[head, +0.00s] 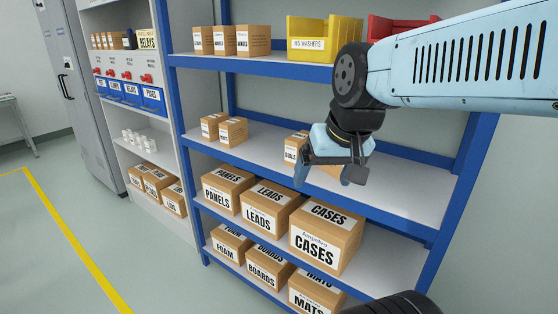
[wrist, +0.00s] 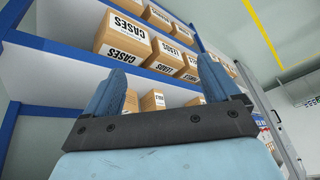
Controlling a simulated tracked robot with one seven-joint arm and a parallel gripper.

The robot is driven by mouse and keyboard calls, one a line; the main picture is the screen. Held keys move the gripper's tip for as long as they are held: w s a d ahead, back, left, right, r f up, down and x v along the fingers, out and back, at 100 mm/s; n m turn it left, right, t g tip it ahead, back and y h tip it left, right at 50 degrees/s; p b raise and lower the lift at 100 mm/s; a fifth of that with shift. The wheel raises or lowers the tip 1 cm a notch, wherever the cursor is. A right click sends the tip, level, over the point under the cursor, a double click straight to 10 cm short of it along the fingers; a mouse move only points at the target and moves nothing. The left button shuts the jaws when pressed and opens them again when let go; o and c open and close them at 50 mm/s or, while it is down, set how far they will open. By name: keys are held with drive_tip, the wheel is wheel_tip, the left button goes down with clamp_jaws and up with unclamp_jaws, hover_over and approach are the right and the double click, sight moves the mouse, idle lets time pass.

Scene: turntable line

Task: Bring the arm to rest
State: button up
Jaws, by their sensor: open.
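My arm (head: 465,62) reaches in from the right in the head view, in front of the blue-framed shelf unit (head: 177,110). My gripper (head: 325,172) hangs from it in front of the middle shelf, pointing down, and partly hides a small box labelled "SEALS" or similar (head: 291,152). In the wrist view my gripper (wrist: 160,85) has its two blue fingers wide apart with nothing between them in its grasp. Boxes on the shelves show beyond the fingers.
The shelf holds boxes labelled PANELS (head: 222,190), LEADS (head: 266,210) and CASES (head: 323,240), with more boxes below. A yellow bin (head: 309,45) and a red bin (head: 380,27) stand on the upper shelf. Open floor (head: 40,240) lies at left.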

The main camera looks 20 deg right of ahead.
drive_tip(key=shift+s+d+r+n+t+h, duration=0.15)
drive_tip(key=shift+d+r+n+t, duration=0.15)
drive_tip(key=shift+d, duration=0.2)
drive_tip(key=shift+s+d+r+n+t+h, duration=0.1)
drive_tip(key=shift+d+r+n+h, duration=0.1)
drive_tip(key=shift+d+r, duration=0.2)
drive_tip(key=shift+f, duration=0.1)
idle(0.5)
